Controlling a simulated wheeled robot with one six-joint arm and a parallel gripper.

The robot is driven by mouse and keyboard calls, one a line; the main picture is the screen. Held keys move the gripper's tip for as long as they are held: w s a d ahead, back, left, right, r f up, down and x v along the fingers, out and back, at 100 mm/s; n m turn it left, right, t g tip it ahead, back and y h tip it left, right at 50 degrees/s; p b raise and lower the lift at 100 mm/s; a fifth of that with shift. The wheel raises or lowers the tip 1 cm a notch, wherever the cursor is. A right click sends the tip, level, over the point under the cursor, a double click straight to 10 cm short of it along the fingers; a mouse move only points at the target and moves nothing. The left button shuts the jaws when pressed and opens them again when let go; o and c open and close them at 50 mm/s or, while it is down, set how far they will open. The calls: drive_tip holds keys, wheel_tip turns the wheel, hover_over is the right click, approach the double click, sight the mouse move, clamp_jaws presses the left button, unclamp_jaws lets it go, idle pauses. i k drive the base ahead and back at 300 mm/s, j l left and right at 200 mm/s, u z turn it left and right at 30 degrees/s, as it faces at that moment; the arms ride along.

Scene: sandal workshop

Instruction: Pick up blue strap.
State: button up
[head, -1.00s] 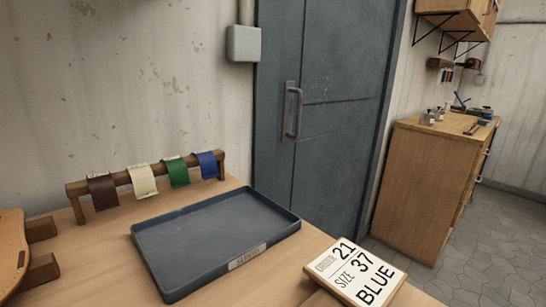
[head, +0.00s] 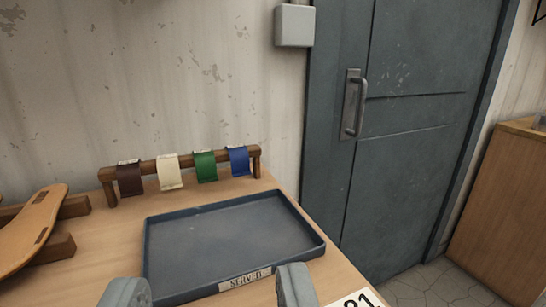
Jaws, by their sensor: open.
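The blue strap (head: 239,160) hangs at the right end of a wooden rack (head: 109,188) at the back of the table. Beside it on the same rack hang a green strap (head: 205,167), a cream strap (head: 169,173) and a dark brown strap (head: 129,180). My gripper (head: 210,291) shows at the bottom edge, its two grey fingers wide apart and nothing between them. It is in front of the rack, over the near side of the tray, well short of the blue strap.
A dark blue-grey tray (head: 318,243) with a label lies on the table between my gripper and the rack. A wooden sole on a stand (head: 35,228) is at left. A white card (head: 358,300) is cut off at the bottom. A grey door (head: 420,130) stands behind at right.

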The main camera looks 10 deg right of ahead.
sight(240, 159)
drive_tip(key=k+l+u, duration=0.1)
drive_tip(key=l, duration=0.25)
drive_tip(key=k+l+u, duration=0.15)
drive_tip(key=l, duration=0.2)
drive_tip(key=k+l+u, duration=0.1)
drive_tip(key=l, duration=0.25)
drive_tip(key=l+u, duration=0.4)
drive_tip(key=l, duration=0.45)
drive_tip(key=l+u, duration=0.45)
drive_tip(key=l, duration=0.4)
drive_tip(key=i+l+u, duration=0.3)
drive_tip(key=i+l, duration=0.2)
drive_tip(key=l, duration=0.2)
drive_tip(key=i+l+u, duration=0.15)
drive_tip(key=l, duration=0.2)
